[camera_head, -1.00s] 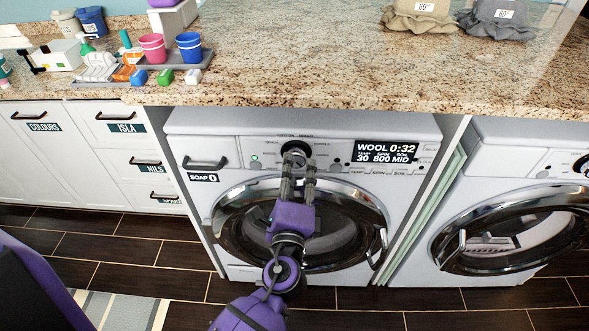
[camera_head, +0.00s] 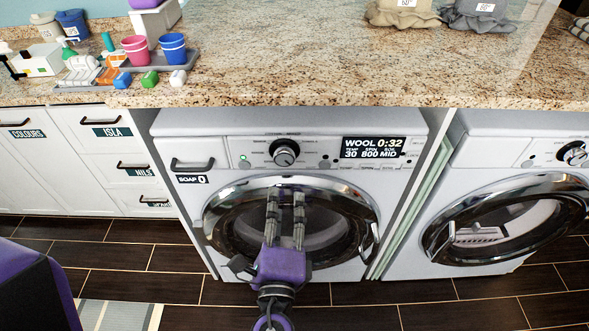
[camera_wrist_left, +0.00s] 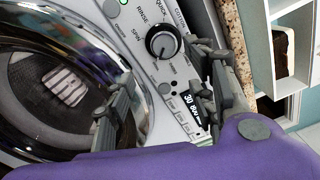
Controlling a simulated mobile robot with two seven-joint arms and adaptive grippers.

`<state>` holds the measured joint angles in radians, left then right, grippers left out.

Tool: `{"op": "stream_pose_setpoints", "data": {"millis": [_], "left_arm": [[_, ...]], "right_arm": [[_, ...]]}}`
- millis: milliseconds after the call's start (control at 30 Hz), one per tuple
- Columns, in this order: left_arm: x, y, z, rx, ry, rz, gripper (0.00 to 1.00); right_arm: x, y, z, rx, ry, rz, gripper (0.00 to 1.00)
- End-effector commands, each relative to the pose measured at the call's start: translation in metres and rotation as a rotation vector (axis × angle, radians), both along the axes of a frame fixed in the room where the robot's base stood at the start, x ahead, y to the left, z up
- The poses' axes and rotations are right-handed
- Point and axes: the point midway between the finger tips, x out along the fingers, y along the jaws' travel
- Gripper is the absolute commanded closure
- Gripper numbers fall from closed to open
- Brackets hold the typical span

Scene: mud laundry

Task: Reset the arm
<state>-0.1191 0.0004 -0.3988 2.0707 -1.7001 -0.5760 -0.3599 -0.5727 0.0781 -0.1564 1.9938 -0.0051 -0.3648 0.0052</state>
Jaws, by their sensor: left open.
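My left gripper (camera_head: 287,192), with grey fingers and a purple body, is in front of the round glass door of the washing machine (camera_head: 291,118). Its fingers are apart with nothing between them. The program dial (camera_head: 285,152) sits above the fingertips and clear of them. In the left wrist view the fingers (camera_wrist_left: 160,100) stand on either side, and the dial (camera_wrist_left: 163,41) shows beyond the gap. My right gripper is not in view.
A second machine with a round door (camera_head: 510,222) stands at right. Dark floor tiles (camera_head: 400,292) lie in front.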

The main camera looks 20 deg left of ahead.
Motion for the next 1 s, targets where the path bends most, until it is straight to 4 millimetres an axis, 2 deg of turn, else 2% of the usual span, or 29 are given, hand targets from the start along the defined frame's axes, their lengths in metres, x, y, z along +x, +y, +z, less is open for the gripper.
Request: {"op": "stream_pose_setpoints", "data": {"millis": [167,267,367,467,567,700,800,900,1000], "left_arm": [[0.0,0.0,0.0,-0.006,-0.002,0.0,0.49],[0.001,-0.003,-0.008,-0.089,0.008,-0.015,0.49],[0.002,-0.007,-0.031,-0.272,0.05,-0.034,0.49],[-0.007,-0.006,-0.069,-0.529,0.126,-0.031,0.49],[-0.027,-0.003,-0.107,-0.811,0.209,0.005,0.49],[-0.071,0.004,-0.155,-1.193,0.303,0.109,0.49],[-0.109,0.013,-0.18,-1.451,0.345,0.218,0.49],[-0.149,0.025,-0.198,-1.663,0.359,0.34,0.49],[-0.19,0.041,-0.209,-1.797,0.359,0.455,0.49]], "right_arm": [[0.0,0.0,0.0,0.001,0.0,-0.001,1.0],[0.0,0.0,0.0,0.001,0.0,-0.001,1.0],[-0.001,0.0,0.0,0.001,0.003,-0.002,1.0],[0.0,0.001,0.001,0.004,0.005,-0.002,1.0],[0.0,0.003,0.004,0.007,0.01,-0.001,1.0],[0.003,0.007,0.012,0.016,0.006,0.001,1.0],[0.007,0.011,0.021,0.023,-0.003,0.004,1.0],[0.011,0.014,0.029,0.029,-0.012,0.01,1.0],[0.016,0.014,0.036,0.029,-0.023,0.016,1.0]]}}
